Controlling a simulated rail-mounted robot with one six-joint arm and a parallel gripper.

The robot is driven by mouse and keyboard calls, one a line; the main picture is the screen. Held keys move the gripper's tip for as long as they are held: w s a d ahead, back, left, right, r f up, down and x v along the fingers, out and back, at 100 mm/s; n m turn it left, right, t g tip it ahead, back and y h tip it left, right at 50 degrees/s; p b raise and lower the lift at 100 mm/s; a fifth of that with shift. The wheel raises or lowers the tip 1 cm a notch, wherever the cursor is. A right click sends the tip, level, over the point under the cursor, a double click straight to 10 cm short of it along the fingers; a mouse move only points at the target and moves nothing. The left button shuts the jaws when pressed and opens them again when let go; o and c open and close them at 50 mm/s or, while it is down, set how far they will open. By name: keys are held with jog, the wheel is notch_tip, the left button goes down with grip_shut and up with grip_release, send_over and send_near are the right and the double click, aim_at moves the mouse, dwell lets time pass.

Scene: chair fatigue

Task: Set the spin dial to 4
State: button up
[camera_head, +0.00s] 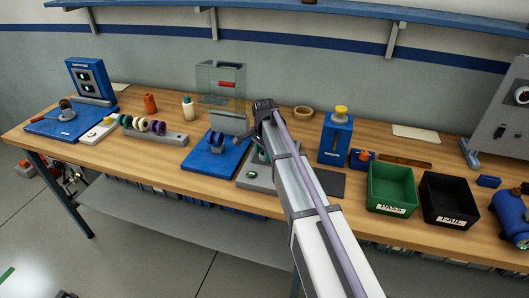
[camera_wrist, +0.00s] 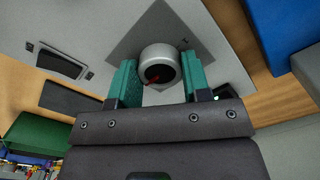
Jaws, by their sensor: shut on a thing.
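The spin dial (camera_wrist: 160,66) is a round grey knob with a dark face and a red pointer, on a darker diamond-shaped patch of a grey panel (camera_wrist: 110,25). My gripper (camera_wrist: 160,80) has its two teal fingers on either side of the knob, closed on it. No numbers can be read around the dial, so its setting cannot be told. In the head view, my arm covers the dial and most of my gripper, over a low grey unit (camera_head: 258,182) on the bench.
Left of my arm is a blue-based fixture (camera_head: 205,160). Right of it are a dark mat (camera_head: 328,184), a blue box with a yellow knob (camera_head: 335,140), a green PASS bin (camera_head: 391,209) and a black FAIL bin (camera_head: 449,216). A clear-walled unit (camera_head: 221,90) stands behind.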

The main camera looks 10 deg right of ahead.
jog(key=o, duration=0.9)
jog(key=shift+r, duration=0.1)
notch_tip(320, 180, up, 11)
jog(key=p, duration=1.1)
jog(key=shift+f, duration=0.2)
